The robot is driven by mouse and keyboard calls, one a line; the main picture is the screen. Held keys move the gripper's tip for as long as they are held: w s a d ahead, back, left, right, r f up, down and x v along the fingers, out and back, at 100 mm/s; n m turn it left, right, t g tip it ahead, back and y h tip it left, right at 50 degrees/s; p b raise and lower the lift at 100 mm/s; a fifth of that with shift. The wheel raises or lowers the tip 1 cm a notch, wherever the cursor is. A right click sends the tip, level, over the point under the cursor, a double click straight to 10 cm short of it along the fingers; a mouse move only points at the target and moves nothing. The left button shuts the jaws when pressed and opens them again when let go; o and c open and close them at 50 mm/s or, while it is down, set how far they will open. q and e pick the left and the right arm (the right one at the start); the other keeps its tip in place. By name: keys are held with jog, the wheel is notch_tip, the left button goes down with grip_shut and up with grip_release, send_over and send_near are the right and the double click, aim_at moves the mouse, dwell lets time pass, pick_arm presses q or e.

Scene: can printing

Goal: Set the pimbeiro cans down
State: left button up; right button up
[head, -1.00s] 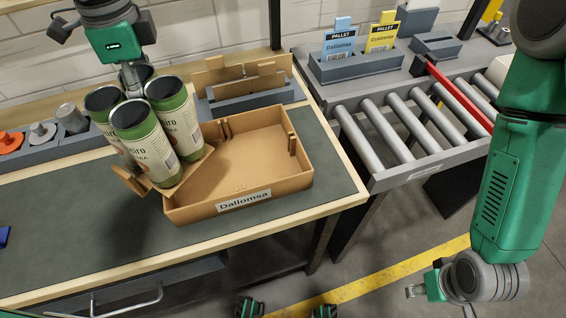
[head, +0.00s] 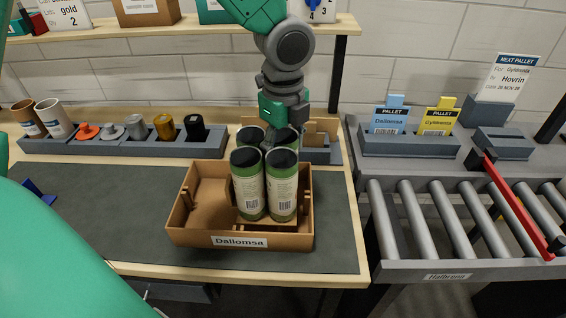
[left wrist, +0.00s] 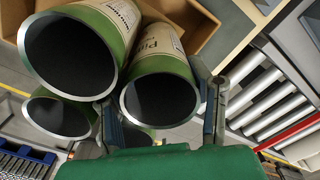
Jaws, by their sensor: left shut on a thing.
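The pimbeiro cans (head: 248,190), green and cream with dark open-looking tops, stand upright in a tight cluster on a piece of brown cardboard. They are within the right part of the brown box labelled Dallomsa (head: 195,237); I cannot tell whether they touch its floor. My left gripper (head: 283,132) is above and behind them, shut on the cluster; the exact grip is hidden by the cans. In the left wrist view the can tops (left wrist: 160,98) fill the space by the fingers. My right gripper is not in view.
The box's left part is empty. A rack (head: 65,146) with stamps and small cylinders stands behind on the left. The mat (head: 335,215) has free room on the right. A roller conveyor (head: 425,225) with a red bar (head: 515,205) is beyond the table.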

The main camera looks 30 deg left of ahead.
pick_arm(q)
jog(key=shift+d+f, duration=0.15)
jog(key=shift+f, duration=0.3)
jog(key=f, duration=0.1)
jog(key=a+f, duration=0.1)
jog(key=f, duration=0.1)
jog(key=shift+a, duration=0.4)
jog(key=o, duration=1.4)
jog(key=shift+s+a, duration=0.1)
jog(key=shift+a, duration=0.05)
jog(key=shift+o, duration=0.2)
jog(key=shift+d, duration=0.55)
jog(key=shift+d+r, duration=0.15)
jog(key=shift+r, duration=0.1)
jog(key=r, duration=0.6)
jog(key=a+r, duration=0.1)
jog(key=r, duration=0.3)
jog(key=shift+r+p, duration=0.1)
jog(key=shift+p, duration=0.3)
jog(key=shift+r, duration=0.4)
jog(key=shift+d+r, duration=0.35)
jog(key=shift+d, duration=0.1)
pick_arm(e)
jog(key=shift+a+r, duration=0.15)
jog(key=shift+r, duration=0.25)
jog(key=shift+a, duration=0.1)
